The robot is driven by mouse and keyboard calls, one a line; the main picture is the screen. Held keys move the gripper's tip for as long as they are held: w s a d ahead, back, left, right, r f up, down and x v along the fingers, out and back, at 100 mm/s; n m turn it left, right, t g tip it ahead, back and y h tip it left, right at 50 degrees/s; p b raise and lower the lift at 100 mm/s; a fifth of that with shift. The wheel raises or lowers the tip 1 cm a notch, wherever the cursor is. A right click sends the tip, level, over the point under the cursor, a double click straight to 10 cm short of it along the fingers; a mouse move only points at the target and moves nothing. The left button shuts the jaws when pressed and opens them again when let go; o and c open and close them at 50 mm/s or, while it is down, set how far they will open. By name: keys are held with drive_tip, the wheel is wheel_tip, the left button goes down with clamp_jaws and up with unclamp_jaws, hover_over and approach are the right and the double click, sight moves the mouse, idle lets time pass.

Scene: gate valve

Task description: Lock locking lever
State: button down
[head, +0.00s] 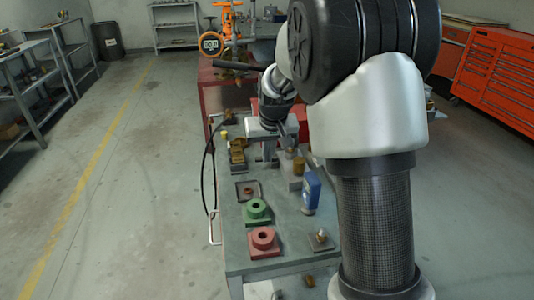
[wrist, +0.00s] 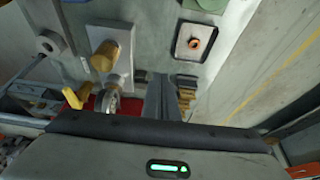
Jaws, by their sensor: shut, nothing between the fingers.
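No part is clearly recognisable as the locking lever. A yellow handle (wrist: 74,97) beside a round metal fitting (wrist: 108,102) shows left of my fingers in the wrist view. A long black bar (head: 233,65) shows at the back in the head view, left of my wrist, near an orange valve body (head: 228,30) with a round wheel. My gripper (head: 270,158) points down over the far part of the workbench. Its fingers (wrist: 164,88) are shut and empty in the wrist view, apart from the yellow handle. My arm hides part of the bench's right side.
The workbench (head: 234,238) carries a red block (head: 264,242), a green block (head: 257,210), a small tray (head: 240,186), a blue container (head: 311,190) and a brass cylinder (wrist: 103,57). A brass stack (head: 237,150) stands left of my gripper. The floor left of the bench is clear.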

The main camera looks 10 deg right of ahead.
drive_tip(key=b+x, duration=0.1)
drive_tip(key=x, duration=0.6)
drive_tip(key=shift+w+f+b, duration=0.2)
drive_tip(key=shift+f+b, duration=0.05)
drive_tip(key=shift+b, duration=0.1)
drive_tip(key=shift+w+r, duration=0.2)
drive_tip(key=shift+w, duration=1.05)
drive_tip(key=shift+w+r, duration=0.1)
drive_tip(key=shift+w, duration=0.45)
